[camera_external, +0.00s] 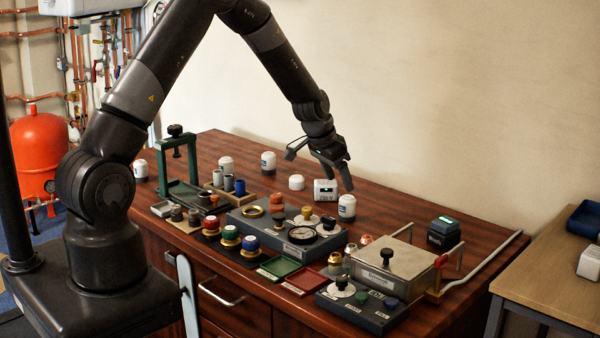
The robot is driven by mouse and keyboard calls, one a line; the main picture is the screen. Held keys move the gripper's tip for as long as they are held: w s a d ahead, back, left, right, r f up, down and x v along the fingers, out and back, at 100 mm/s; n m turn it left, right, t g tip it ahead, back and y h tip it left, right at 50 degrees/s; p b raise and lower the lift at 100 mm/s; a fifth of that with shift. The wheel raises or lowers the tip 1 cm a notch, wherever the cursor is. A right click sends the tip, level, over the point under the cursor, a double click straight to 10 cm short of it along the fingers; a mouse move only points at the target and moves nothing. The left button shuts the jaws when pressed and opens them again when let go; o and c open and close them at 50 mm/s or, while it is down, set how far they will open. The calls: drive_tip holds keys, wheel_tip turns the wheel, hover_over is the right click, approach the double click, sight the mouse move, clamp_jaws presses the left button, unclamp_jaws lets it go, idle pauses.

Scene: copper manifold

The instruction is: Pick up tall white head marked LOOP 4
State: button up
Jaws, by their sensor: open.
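Several white heads stand on the wooden bench: one at the far left (141,170), one near the back (226,165), another to its right (268,162), a shorter one (297,182) near the middle, and a tall one (347,208) toward the right. Some carry dark or blue labels, too small to read, so I cannot tell which is LOOP 4. My gripper (319,170) is open and empty above the bench. It hangs over the area between the short head, a white box marked 230 V (325,191) and the right-hand tall head.
A green press-like stand (176,158) is at the left. A grey block with a gauge (300,235), coloured valve knobs (230,234), red and green trays (279,267) and a metal-lidded fixture (385,270) crowd the front. A dark box (443,234) stands right; bench surface beside it is clear.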

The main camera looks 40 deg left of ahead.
sight(347, 197)
drive_tip(key=shift+w+x, duration=0.15)
drive_tip(key=shift+x, duration=2.45)
drive_tip(key=shift+w+x, duration=0.1)
drive_tip(key=shift+x, duration=2.45)
drive_tip(key=shift+r, duration=0.1)
drive_tip(key=shift+c, duration=0.5)
drive_tip(key=c, duration=1)
drive_tip(key=shift+r, duration=0.1)
